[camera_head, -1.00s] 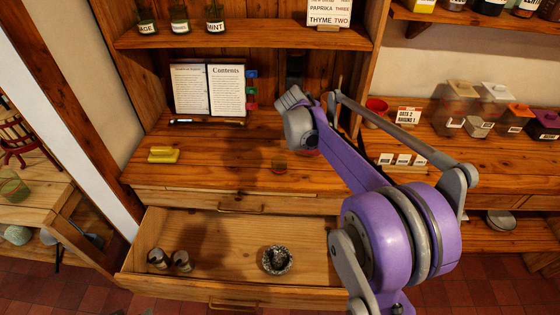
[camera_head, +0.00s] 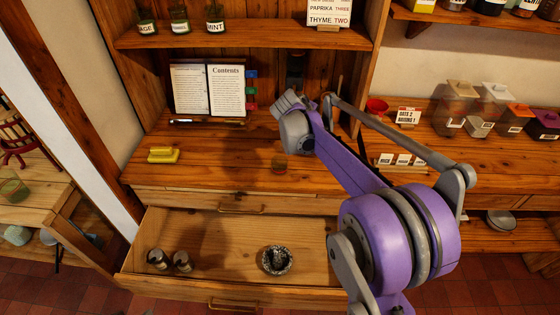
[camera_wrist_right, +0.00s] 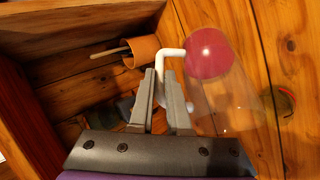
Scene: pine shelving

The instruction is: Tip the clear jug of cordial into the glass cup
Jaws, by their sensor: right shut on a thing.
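In the right wrist view, my right gripper (camera_wrist_right: 161,85) is shut on the white handle of the clear jug (camera_wrist_right: 232,100). Red-pink cordial shows as a round patch at the jug's far end. I cannot tell how far the jug is tilted. In the head view the jug is hidden behind my right arm. The small glass cup (camera_head: 279,164) stands on the wooden counter, just left of my right arm. What looks like its greenish rim (camera_wrist_right: 286,102) shows at the right of the wrist view, apart from the jug. My left gripper is out of view.
A yellow object (camera_head: 163,155) lies on the counter at left. An open book (camera_head: 208,90) stands at the back. An orange-brown pot (camera_wrist_right: 146,53) is near the gripper.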

